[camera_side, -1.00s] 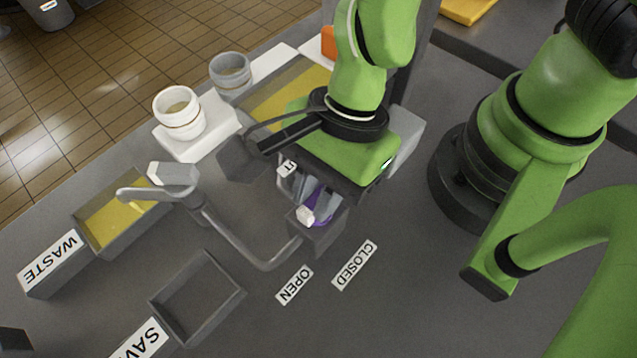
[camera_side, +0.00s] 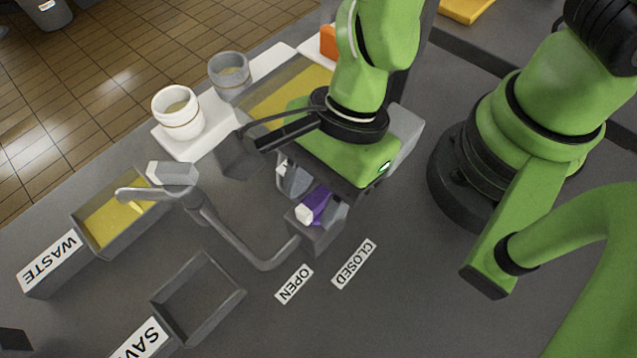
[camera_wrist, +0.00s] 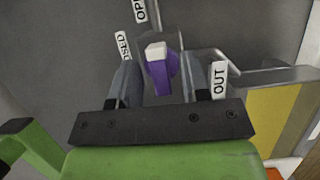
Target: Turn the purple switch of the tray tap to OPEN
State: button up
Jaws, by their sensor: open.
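The purple switch (camera_side: 317,203) with a white tip sits on a grey valve block (camera_side: 318,238) at the end of a bent grey tap pipe (camera_side: 240,243). Its white tip points to the lower left in the side view, on the side of the OPEN label (camera_side: 294,285). The CLOSED label (camera_side: 354,265) lies to the right. My gripper (camera_wrist: 161,70) is open, with one finger on each side of the purple switch (camera_wrist: 162,77) in the wrist view. Gaps show between fingers and switch there. In the side view, the hand partly hides the fingers.
The pipe's spout is over the WASTE tray (camera_side: 62,273), which holds yellow liquid. An empty grey tray (camera_side: 236,300) stands in front. A white cup (camera_side: 180,115) and a grey cup (camera_side: 230,72) stand behind. An OUT label (camera_wrist: 218,80) is beside the right finger in the wrist view.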

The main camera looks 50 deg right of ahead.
jog(key=shift+r, duration=0.1)
jog(key=v, duration=0.9)
jog(key=shift+d+r, duration=0.2)
jog(key=shift+r, duration=0.15)
dwell(0.7)
jog(key=d+r+n+t+h, duration=0.2)
jog(key=d+r+n+t, duration=0.5)
jog(key=d+r+n, duration=0.6)
jog(key=d+n, duration=0.1)
jog(key=d, duration=0.1)
jog(key=shift+w+d+r, duration=0.15)
jog(key=shift+d+r, duration=0.15)
jog(key=shift+d, duration=0.05)
